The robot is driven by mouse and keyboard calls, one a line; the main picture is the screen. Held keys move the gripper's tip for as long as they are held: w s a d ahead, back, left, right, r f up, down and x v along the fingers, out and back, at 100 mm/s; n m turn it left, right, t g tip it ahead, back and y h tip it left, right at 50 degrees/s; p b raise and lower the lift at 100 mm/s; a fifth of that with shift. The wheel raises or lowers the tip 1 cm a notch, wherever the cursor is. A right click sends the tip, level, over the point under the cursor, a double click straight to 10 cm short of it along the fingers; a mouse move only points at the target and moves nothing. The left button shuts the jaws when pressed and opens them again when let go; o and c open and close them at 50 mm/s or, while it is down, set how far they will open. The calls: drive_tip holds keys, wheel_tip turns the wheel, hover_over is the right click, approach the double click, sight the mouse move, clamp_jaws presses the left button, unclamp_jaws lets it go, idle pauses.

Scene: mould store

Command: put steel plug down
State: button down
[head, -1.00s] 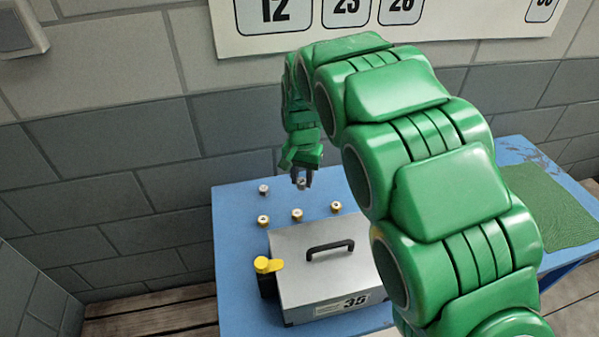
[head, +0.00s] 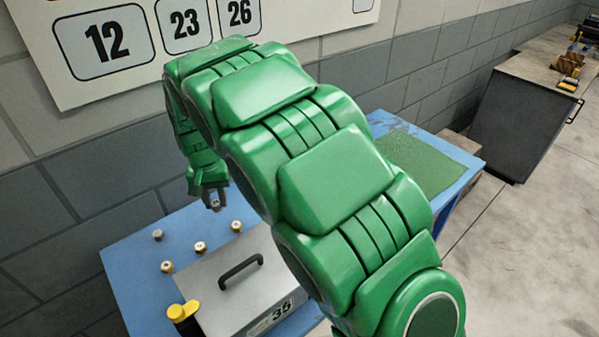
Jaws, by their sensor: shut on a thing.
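My gripper (head: 214,199) hangs over the back of the blue table (head: 127,265) in the head view, shut on a small steel plug (head: 215,205). Only a little of this plug shows between the fingers, and it appears to be above the table top. Another steel-coloured plug (head: 158,235) stands on the table to the left of my gripper. Several brass-coloured plugs stand nearby, one (head: 200,247) below my gripper in the picture and one (head: 236,226) to its right.
A grey case (head: 222,292) with a black handle and the number 35 stands in front of the plugs. A green mat (head: 425,160) lies clear at the table's right end. A dark cabinet (head: 520,115) stands farther right.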

drive_tip(key=w+d, duration=1.9)
drive_tip(key=d, duration=0.5)
drive_tip(key=shift+w+a+f, duration=0.55)
drive_tip(key=shift+w+f, duration=1)
drive_tip(key=shift+w, duration=0.7)
drive_tip(key=shift+w+a+f, duration=0.55)
drive_tip(key=shift+w+f, duration=0.95)
drive_tip(key=shift+w, duration=0.7)
drive_tip(key=shift+w+a+f, duration=0.55)
drive_tip(key=shift+w+f, duration=1)
drive_tip(key=shift+w, duration=0.7)
drive_tip(key=shift+f, duration=0.1)
drive_tip(key=shift+w+f, duration=0.2)
drive_tip(key=shift+f, duration=1.6)
